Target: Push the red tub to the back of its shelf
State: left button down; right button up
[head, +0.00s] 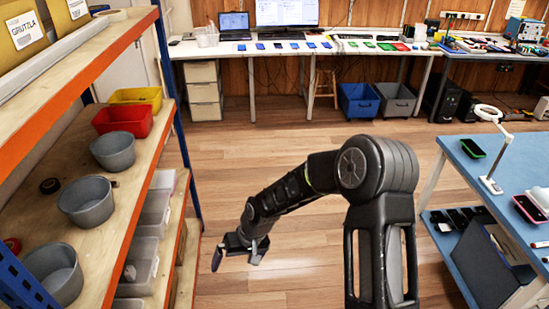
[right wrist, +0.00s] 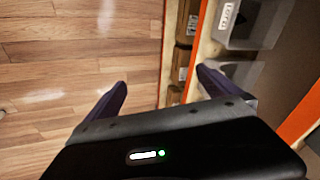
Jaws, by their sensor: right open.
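The red tub (head: 122,121) stands on the middle shelf (head: 88,180) of the rack at the left in the head view, between a yellow tub behind it and a round grey bowl in front. My right gripper (head: 238,255) is open and empty, out over the floor to the right of the rack and well apart from the tub. In the right wrist view its two purple fingers (right wrist: 160,90) are spread, with floor and lower rack levels beyond them. The red tub is not visible in that view. My left gripper is not in view.
A yellow tub (head: 136,98) and several grey bowls (head: 87,200) share the shelf. Clear bins (head: 140,262) stand on a level below. A blue table (head: 495,170) with phones is at the right. The wooden floor between is clear.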

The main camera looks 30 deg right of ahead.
jog(key=s+a+f, duration=0.3)
jog(key=s+f, duration=0.2)
jog(key=s, duration=0.3)
jog(key=s+a+f+g, duration=0.1)
jog(key=s+a+f, duration=0.2)
jog(key=s, duration=0.6)
jog(key=s+a+f+g+b, duration=0.1)
jog(key=s+a+f, duration=0.3)
jog(key=s+f, duration=0.4)
jog(key=shift+s+y, duration=0.2)
jog(key=shift+y, duration=0.2)
jog(key=shift+a, duration=0.1)
jog(key=shift+c, duration=0.2)
